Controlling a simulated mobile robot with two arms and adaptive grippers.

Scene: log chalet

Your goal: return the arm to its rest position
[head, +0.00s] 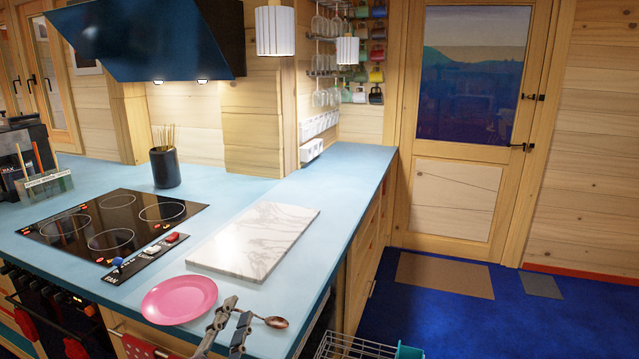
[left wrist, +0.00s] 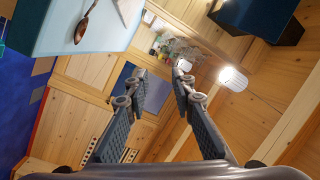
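My left gripper (head: 236,318) shows at the bottom of the head view, in front of the counter's near edge, close to a pink plate and a spoon. In the left wrist view my left gripper (left wrist: 160,82) has its two fingers spread apart with nothing between them. The pink plate (head: 179,299) lies flat on the blue counter (head: 240,200). The spoon (head: 272,321) lies just right of the fingers in the head view; it also shows in the left wrist view (left wrist: 84,22). My right gripper is in neither view.
A marble board (head: 254,240) lies on the counter behind the plate. A black cooktop (head: 110,222) is at left, with a dark utensil pot (head: 165,167) beyond it. A wire rack (head: 350,346) stands low at bottom right.

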